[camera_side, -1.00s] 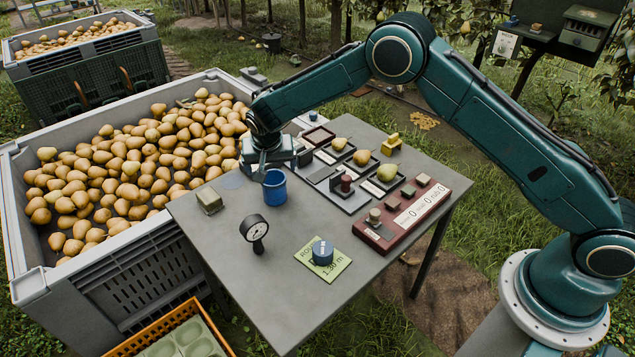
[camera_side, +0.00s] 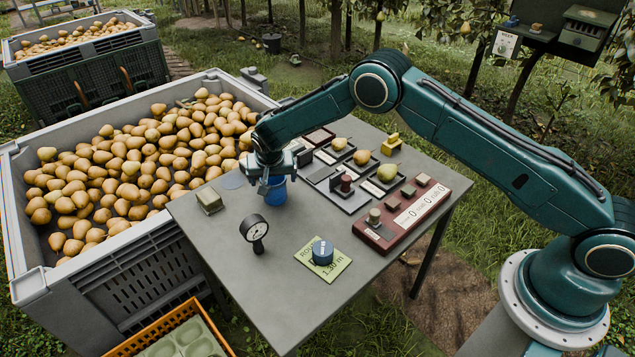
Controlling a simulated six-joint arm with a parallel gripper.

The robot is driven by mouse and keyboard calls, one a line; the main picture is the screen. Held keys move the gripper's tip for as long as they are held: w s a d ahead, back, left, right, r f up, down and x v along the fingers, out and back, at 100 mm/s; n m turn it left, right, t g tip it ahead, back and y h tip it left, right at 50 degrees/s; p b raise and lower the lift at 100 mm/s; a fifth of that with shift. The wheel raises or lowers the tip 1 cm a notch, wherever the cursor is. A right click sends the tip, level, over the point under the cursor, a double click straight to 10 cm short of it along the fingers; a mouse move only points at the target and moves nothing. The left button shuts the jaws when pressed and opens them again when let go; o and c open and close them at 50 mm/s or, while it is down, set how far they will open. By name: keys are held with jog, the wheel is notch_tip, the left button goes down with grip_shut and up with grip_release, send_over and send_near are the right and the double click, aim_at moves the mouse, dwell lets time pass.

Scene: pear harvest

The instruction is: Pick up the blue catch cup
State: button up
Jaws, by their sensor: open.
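The blue catch cup (camera_side: 273,195) stands upright on the grey table (camera_side: 215,237), near its back left part. My gripper (camera_side: 271,183) is open and points down at the cup. Its fingers reach down over the cup's upper part and hide most of the rim. I cannot tell whether the fingers touch the cup's wall.
A dial gauge (camera_side: 254,229) stands in front of the cup, and a small green-grey box (camera_side: 209,200) is to its left. Trays with pears (camera_side: 387,173) and a red counter panel (camera_side: 402,217) lie to the right. A pear-filled bin (camera_side: 100,257) borders the table's left side.

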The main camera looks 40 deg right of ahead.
aim_at(274, 183)
jog(key=shift+x, duration=1.65)
jog(key=shift+c, duration=0.2)
jog(key=c, duration=1)
